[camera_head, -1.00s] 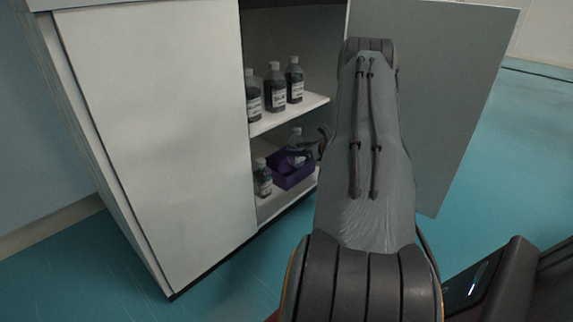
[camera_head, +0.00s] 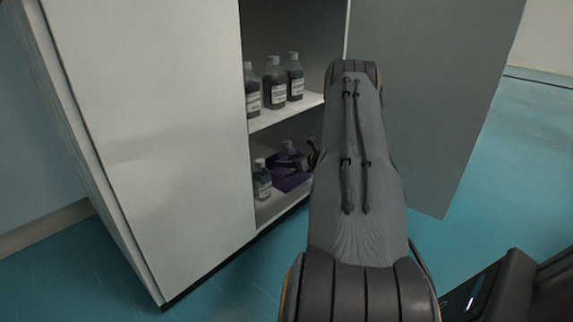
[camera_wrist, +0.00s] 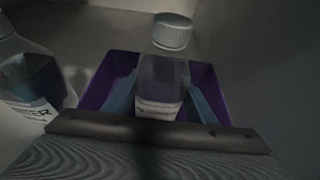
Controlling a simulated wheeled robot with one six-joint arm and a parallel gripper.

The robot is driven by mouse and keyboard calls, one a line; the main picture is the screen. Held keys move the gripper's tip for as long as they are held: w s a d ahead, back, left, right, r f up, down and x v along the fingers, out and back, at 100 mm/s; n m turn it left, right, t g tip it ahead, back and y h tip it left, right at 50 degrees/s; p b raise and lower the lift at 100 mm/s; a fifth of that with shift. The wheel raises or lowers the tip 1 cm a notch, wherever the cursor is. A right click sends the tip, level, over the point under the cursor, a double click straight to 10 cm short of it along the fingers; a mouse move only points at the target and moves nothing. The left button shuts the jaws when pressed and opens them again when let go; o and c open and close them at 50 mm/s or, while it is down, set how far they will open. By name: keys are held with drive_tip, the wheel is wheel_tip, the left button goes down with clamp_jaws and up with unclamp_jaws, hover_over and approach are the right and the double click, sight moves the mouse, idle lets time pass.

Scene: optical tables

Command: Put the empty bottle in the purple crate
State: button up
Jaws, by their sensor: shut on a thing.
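The purple crate (camera_head: 290,181) stands on the lower shelf inside the open cabinet. It also shows in the wrist view (camera_wrist: 97,90), right below and around the bottle. The empty bottle (camera_wrist: 164,75) is clear with a grey cap and a white label, and stands upright between my gripper's blue-grey fingers. My gripper (camera_head: 296,160) is shut on it, over or within the crate. The wrist housing hides the bottle's base, so I cannot tell whether it touches the crate floor. In the head view the bottle (camera_head: 289,146) is mostly hidden by the gripper.
A labelled bottle with dark liquid (camera_head: 262,180) stands left of the crate, close to it; it shows in the wrist view (camera_wrist: 28,80). Several dark bottles (camera_head: 276,84) stand on the upper shelf (camera_head: 290,115). The open cabinet door (camera_head: 430,110) is right of my arm.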

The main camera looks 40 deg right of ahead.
drive_tip(key=o, duration=1.1)
drive_tip(key=shift+c, duration=0.2)
drive_tip(key=shift+r, duration=0.1)
drive_tip(key=shift+s+d+r, duration=0.1)
drive_tip(key=shift+s+r, duration=0.1)
drive_tip(key=shift+s, duration=0.05)
drive_tip(key=p+v, duration=0.6)
drive_tip(key=v, duration=0.5)
drive_tip(key=shift+s, duration=0.25)
